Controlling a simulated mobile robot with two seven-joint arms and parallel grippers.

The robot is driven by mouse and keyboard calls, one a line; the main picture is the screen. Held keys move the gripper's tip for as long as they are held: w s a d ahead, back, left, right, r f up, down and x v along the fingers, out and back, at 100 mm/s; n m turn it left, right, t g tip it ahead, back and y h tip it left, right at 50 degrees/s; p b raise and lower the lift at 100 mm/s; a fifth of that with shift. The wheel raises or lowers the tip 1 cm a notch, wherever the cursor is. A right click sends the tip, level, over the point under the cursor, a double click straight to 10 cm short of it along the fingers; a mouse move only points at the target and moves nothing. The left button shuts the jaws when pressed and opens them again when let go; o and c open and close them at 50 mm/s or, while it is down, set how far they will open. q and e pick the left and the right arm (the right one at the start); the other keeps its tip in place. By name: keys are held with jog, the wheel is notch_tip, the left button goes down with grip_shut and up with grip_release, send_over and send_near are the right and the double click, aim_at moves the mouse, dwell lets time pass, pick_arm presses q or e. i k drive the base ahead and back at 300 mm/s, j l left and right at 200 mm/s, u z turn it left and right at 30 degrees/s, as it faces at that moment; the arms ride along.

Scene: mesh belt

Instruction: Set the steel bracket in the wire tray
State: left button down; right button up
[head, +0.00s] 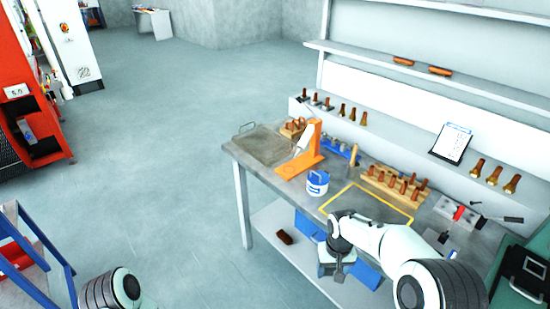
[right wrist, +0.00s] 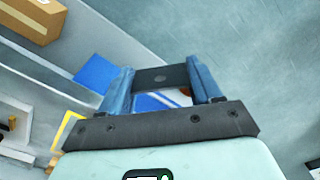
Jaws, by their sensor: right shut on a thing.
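The wire tray (head: 262,146), a flat grey mesh tray with a wire handle, lies at the far left end of the workbench and looks empty. My right gripper (head: 338,269) is in front of the bench's front edge, well to the right of the tray and nearer to me. In the right wrist view its two blue fingers (right wrist: 160,88) are shut on the steel bracket (right wrist: 163,77), a dark grey flat piece with a hole. Only part of the bracket shows between the fingers. A rounded part of my left arm shows at the bottom left; its gripper is out of view.
An orange stand (head: 302,160) is just right of the tray. A white and blue tub (head: 317,184), a wooden rack (head: 395,184) of brown-handled tools and a yellow-outlined area (head: 365,203) are further right. Blue bins (head: 308,225) sit on the lower shelf.

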aim_at(264, 146)
jog(key=i+j+u, duration=0.4)
jog(key=i, duration=0.45)
jog(key=j, duration=0.1)
